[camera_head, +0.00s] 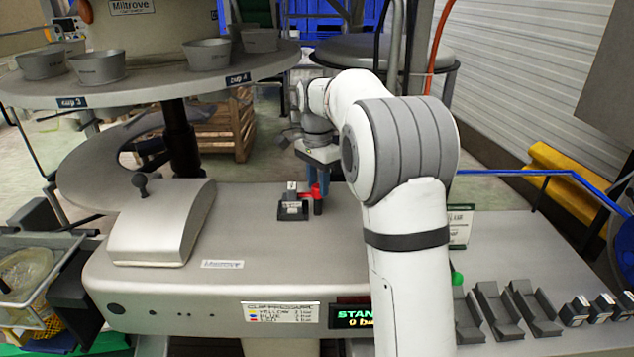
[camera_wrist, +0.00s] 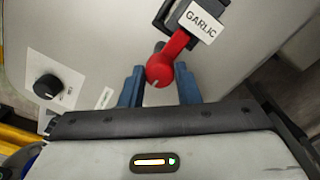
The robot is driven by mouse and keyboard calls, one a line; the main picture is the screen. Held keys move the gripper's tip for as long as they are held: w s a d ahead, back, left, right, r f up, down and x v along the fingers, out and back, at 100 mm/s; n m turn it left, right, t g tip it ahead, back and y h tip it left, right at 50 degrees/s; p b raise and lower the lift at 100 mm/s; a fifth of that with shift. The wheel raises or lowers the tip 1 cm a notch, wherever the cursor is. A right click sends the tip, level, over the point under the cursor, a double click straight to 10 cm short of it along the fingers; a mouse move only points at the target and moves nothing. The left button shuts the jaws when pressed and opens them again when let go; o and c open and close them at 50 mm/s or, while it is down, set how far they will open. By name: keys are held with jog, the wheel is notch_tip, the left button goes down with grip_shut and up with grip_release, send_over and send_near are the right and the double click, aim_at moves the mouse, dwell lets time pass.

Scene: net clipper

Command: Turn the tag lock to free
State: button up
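A red lever with a rounded knob (camera_wrist: 160,70), which looks like the tag lock, sticks out from a black holder (camera_wrist: 175,17) bearing a white GARLIC tag (camera_wrist: 201,20). In the head view the holder (camera_head: 290,212) stands on the grey machine top, with the red lever (camera_head: 317,196) at its right. My gripper (camera_wrist: 160,72) is open, its blue fingers on either side of the knob. Narrow gaps seem to show beside the knob, so I see no clear grip. In the head view my gripper (camera_head: 318,184) points down at the lever.
A black dial (camera_wrist: 47,86) on a pale plate is at the left of the wrist view. A grey housing with a small black lever (camera_head: 160,222) stands left of the holder. Several dark trays (camera_head: 498,310) and small tagged blocks (camera_head: 574,311) lie at right. A round cup table (camera_head: 150,85) overhangs the back left.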

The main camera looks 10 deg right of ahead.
jog(key=c, duration=0.5)
jog(key=shift+r+n+p, duration=0.1)
jog(key=shift+n+p, duration=0.3)
jog(key=n+p, duration=0.1)
jog(key=n, duration=0.2)
jog(key=shift+p, duration=0.4)
jog(key=n+p, duration=0.1)
jog(key=n, duration=0.2)
jog(key=shift+n+p, duration=0.3)
jog(key=n+p, duration=0.1)
jog(key=n, duration=0.4)
jog(key=shift+a+n+p, duration=0.1)
jog(key=shift+n+p, duration=0.2)
jog(key=shift+p, duration=0.05)
jog(key=n+p, duration=0.1)
jog(key=n, duration=0.3)
jog(key=shift+n+t, duration=0.3)
jog(key=shift+n, duration=0.1)
